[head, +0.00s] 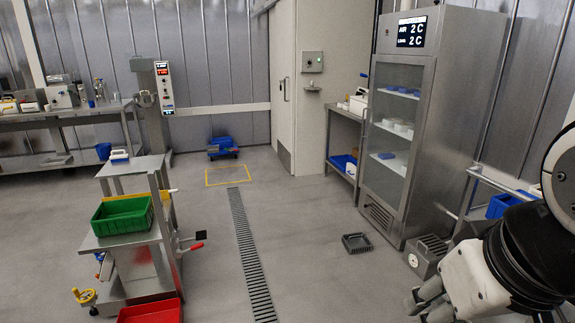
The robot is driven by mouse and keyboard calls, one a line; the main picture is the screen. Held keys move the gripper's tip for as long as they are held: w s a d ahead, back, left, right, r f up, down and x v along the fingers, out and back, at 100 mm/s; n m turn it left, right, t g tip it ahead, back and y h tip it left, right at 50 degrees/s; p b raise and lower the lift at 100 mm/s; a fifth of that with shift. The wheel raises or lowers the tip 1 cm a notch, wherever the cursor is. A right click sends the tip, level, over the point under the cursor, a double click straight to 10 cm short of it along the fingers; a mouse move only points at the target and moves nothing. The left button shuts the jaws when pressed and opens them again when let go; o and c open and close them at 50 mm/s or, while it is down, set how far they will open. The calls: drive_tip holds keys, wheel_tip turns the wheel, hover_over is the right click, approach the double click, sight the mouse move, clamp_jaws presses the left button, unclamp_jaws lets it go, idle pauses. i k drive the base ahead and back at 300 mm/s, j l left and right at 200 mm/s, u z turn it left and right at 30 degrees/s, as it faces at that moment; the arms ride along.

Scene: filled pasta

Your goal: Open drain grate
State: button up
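A long dark slotted drain grate (248,252) runs along the grey floor from the middle of the head view down to the bottom edge. It looks flush with the floor, and no raised section shows. A small dark square frame (356,243) sits on the floor in front of the refrigerator; I cannot tell whether it belongs to the drain. My gripper (425,304) is at the lower right, apart from the long grate and in front of the square frame. Its fingers are small and partly cut off by the bottom edge, so their opening is unclear.
A metal cart with a green bin (122,216) and a red bin (150,312) stands left of the grate. A glass-door refrigerator (398,130) stands at right, with a grey slotted box (426,256) beside its base.

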sight(430, 247)
drive_tip(key=i, duration=0.6)
drive_tip(key=i+j+z, duration=0.15)
drive_tip(key=i, duration=1.05)
drive_tip(key=i+j+z, duration=0.15)
drive_tip(key=i+z, duration=0.3)
drive_tip(key=i+j+z, duration=0.3)
drive_tip(key=i+z, duration=0.15)
drive_tip(key=i+j+z, duration=0.65)
drive_tip(key=j+z, duration=0.25)
drive_tip(key=j, duration=0.05)
